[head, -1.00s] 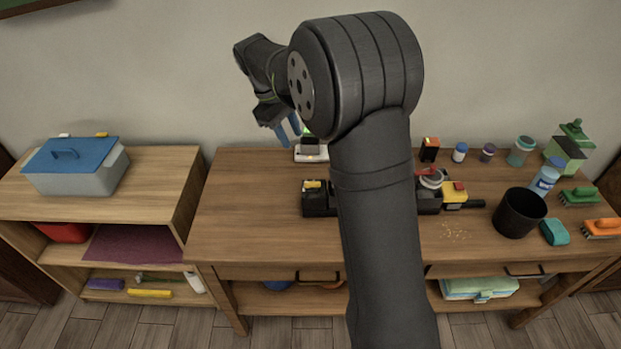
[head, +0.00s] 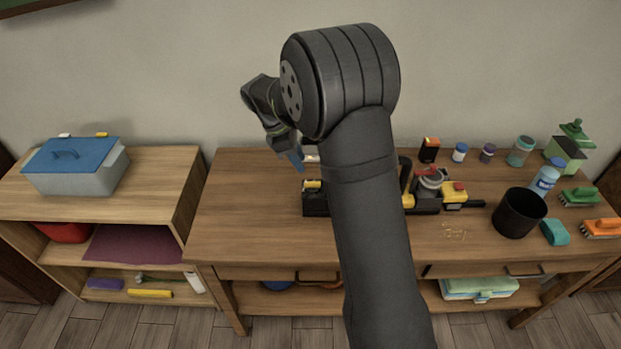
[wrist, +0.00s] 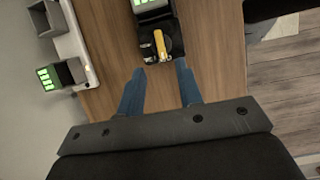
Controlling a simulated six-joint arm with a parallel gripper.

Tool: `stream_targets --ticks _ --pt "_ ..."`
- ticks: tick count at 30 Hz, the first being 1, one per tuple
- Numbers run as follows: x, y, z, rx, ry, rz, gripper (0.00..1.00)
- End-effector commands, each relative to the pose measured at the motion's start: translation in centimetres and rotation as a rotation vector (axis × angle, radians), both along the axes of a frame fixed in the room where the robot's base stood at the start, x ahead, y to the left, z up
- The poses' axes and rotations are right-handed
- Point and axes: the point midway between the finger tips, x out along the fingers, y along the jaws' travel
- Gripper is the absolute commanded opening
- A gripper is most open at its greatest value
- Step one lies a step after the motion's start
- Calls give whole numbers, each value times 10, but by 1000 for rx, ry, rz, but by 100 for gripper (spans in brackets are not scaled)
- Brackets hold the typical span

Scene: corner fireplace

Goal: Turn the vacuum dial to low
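The handheld vacuum, black and yellow with a red button (head: 459,187), lies on the table right of my arm. A grey round part with red on top (head: 432,176) sits on it; I cannot tell whether this is the dial. A black block with a yellow top (head: 314,200) shows left of my arm; whether it joins the vacuum is hidden behind the arm. It also shows in the wrist view (wrist: 159,44), ahead of my fingers. My gripper (head: 297,161) is above the table's back left part. In the wrist view its blue fingers (wrist: 159,82) are apart and empty.
A white strip with a green-lit block (wrist: 60,76) lies left of my fingers in the wrist view. A black cup (head: 519,213), bottles and brushes stand at the right. Crumbs (head: 455,232) lie near the cup. The table's left part is clear.

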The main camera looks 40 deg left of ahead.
Motion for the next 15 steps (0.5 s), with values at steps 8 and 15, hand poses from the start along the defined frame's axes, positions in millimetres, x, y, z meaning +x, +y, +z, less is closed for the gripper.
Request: stream_targets --ticks 8,15 --pt "16 -16 -53 -1 1 -3 33" --pt "22 -22 -76 0 0 -1 33"
